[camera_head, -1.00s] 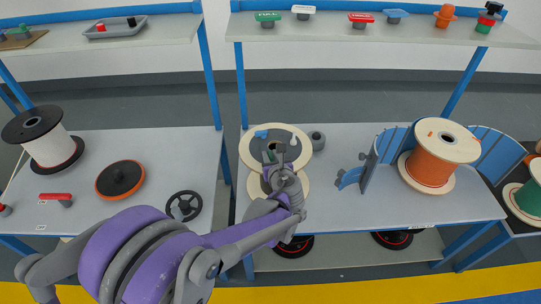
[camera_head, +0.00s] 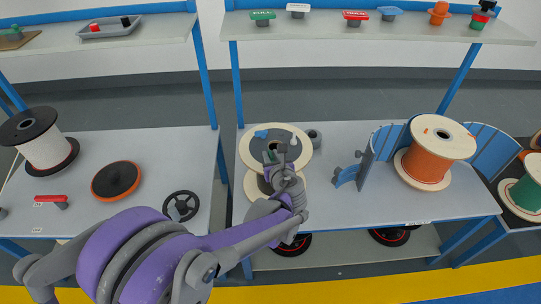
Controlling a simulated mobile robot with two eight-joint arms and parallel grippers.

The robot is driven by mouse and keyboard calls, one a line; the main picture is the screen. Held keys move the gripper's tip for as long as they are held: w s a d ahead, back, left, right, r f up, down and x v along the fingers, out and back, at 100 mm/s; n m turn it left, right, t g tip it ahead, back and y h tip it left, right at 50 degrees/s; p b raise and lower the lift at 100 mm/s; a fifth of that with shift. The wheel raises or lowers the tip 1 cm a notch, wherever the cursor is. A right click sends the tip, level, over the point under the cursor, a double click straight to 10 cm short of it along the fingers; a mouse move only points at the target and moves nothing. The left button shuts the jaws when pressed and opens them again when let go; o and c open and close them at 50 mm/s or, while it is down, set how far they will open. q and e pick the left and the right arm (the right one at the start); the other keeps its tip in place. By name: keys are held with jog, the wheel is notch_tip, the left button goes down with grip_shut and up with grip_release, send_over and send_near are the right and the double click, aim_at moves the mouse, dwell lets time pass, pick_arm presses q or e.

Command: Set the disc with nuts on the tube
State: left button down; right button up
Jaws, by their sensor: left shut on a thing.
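My left gripper (camera_head: 277,158) reaches over the middle table and is shut on the pale disc with a grey centre (camera_head: 299,139). A small blue piece (camera_head: 261,134) shows on the disc's far left part. The gripper covers the disc's near side, so I cannot make out its nuts. A second pale round rim (camera_head: 251,190) shows below the disc, partly hidden by my arm. I cannot tell whether the two touch. No tube is clear under the disc. My right gripper is not in view.
A short grey cylinder (camera_head: 315,138) stands right beside the disc. Blue curved plates (camera_head: 386,142) and an orange cable spool (camera_head: 437,153) stand to the right. A black handwheel (camera_head: 181,206) and a black disc (camera_head: 117,180) lie on the left table. Clear tabletop lies between.

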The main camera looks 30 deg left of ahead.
pick_arm(q)
jog(key=shift+f+b, duration=0.35)
jog(key=shift+f, duration=0.1)
jog(key=shift+r, duration=0.2)
